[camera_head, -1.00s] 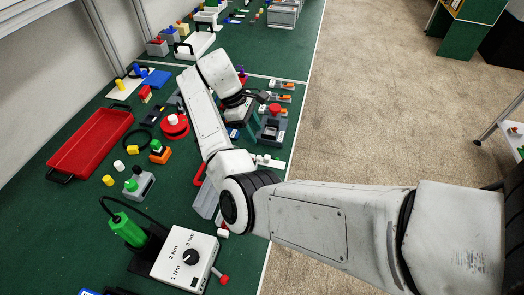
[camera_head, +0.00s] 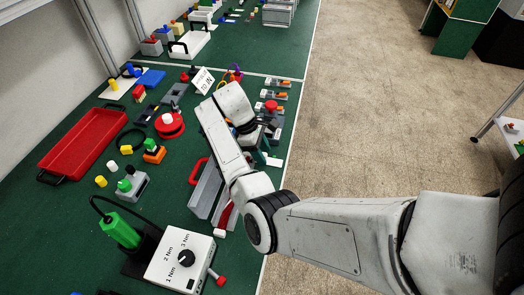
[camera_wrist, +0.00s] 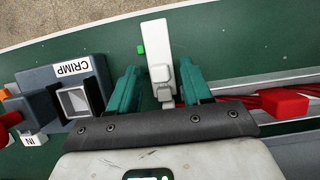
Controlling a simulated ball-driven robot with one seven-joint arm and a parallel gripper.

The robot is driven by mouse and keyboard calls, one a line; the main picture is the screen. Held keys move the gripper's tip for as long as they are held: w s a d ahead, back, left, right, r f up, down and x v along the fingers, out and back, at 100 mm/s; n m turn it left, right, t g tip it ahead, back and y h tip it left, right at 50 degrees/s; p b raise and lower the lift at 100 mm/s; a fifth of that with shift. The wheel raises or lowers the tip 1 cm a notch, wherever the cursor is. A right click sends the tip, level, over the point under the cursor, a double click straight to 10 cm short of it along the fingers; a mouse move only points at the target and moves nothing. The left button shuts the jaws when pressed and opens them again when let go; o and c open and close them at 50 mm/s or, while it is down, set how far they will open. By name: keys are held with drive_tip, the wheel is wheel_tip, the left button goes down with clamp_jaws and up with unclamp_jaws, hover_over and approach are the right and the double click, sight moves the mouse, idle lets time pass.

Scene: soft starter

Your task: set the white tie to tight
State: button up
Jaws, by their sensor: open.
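A white strip with small white blocks (camera_wrist: 160,62), which looks like the white tie, lies between the fingers in the wrist view. Its far end points up toward the table edge. My gripper (camera_wrist: 158,70) is open, with one teal finger on each side of the strip. I see gaps on both sides; the height above it cannot be told. In the head view a white piece (camera_head: 273,162) shows beside the teal fingers, partly hidden by my arm. Red wires (camera_wrist: 256,100) with a red block end lie in a grey channel just right of the fingers.
A grey device marked CRIMP (camera_wrist: 50,100) stands close left of the gripper. In the head view a torque box with a dial (camera_head: 172,265) and a red tray (camera_head: 75,158) stand farther left. The table's right edge is near.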

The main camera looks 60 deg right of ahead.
clamp_jaws()
idle(0.3)
idle(0.3)
